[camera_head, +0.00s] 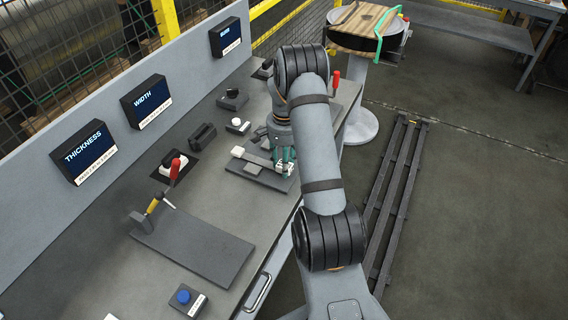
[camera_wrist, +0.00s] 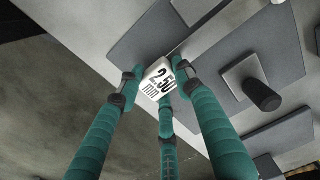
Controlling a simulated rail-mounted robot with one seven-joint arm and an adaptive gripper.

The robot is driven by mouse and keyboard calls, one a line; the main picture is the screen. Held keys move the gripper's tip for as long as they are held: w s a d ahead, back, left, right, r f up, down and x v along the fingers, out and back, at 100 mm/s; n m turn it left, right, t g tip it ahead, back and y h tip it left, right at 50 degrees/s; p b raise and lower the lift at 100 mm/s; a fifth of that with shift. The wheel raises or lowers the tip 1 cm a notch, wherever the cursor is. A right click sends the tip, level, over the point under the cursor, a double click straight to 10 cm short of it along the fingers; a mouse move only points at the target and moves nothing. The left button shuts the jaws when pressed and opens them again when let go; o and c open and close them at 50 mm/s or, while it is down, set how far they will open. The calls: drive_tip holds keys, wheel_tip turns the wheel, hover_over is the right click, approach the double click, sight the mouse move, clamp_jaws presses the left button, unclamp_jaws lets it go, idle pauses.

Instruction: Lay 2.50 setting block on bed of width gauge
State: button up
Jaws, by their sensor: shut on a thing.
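The 2.50 setting block (camera_wrist: 157,75) is a small white piece marked "2.50 mm" in the wrist view. My gripper (camera_wrist: 158,88) is shut on it, with its green fingers around the block. In the head view my gripper (camera_head: 284,160) is low over the bench, at the right end of a dark grey bed (camera_head: 258,178) with a pale piece at its left end, which looks like the width gauge. In the wrist view a grey plate (camera_wrist: 145,35) lies beyond the block. I cannot tell whether block and plate touch.
A display marked WIDTH (camera_head: 147,101) and one marked THICKNESS (camera_head: 84,151) are on the back panel. A black knob (camera_wrist: 262,95) on a grey base is right of the block in the wrist view.

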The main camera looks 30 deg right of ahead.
drive_tip(key=shift+f+b, duration=0.3)
drive_tip(key=shift+f, duration=0.05)
idle(0.4)
drive_tip(key=o, duration=1.2)
drive_tip(key=shift+o, duration=0.5)
wheel_tip(320, 180, up, 12)
drive_tip(key=shift+f, duration=0.15)
wheel_tip(320, 180, down, 12)
drive_tip(key=shift+r, duration=0.25)
drive_tip(key=shift+r+p, duration=0.15)
drive_tip(key=shift+p, duration=0.2)
